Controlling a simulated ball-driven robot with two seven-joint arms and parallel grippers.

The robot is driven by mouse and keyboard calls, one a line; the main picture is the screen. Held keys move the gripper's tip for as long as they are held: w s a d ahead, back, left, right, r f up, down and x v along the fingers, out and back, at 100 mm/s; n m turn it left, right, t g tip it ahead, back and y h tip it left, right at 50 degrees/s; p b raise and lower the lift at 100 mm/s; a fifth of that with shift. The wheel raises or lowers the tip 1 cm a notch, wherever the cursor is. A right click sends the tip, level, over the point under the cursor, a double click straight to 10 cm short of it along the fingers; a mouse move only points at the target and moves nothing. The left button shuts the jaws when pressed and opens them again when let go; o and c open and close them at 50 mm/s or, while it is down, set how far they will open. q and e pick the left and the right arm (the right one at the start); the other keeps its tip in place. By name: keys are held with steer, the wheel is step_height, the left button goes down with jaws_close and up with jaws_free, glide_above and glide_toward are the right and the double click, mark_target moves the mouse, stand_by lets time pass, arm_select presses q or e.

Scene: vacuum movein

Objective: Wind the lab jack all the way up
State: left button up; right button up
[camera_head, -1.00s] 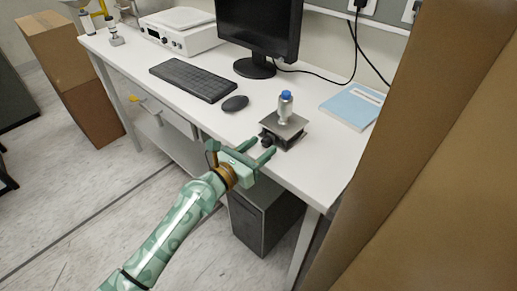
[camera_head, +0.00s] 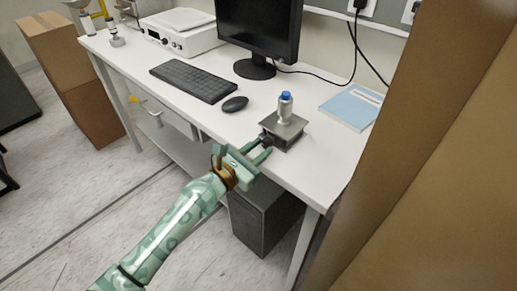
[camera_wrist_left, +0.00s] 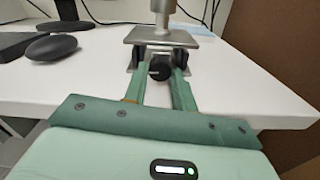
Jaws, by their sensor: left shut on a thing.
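The lab jack (camera_head: 284,128) stands near the front edge of the white table, its grey top plate level. A metal bottle with a blue cap (camera_head: 286,105) stands upright on the plate. My left gripper (camera_head: 261,149) reaches in from the front and is shut on the jack's black knob. In the left wrist view, the knob (camera_wrist_left: 160,71) sits between the two green fingertips, below the jack's top plate (camera_wrist_left: 161,37). My right gripper is not in view.
A mouse (camera_head: 235,104), a keyboard (camera_head: 193,79) and a monitor (camera_head: 258,30) stand left of and behind the jack. A blue book (camera_head: 351,104) lies to its right. Tall brown cardboard (camera_head: 440,150) fills the right side.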

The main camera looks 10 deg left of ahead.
arm_select(q)
steer(key=o, duration=1)
steer(key=shift+a, duration=0.1)
steer(key=v, duration=1.6)
steer(key=shift+b, duration=0.4)
steer(key=shift+s+r, duration=0.1)
steer(key=shift+s, duration=0.05)
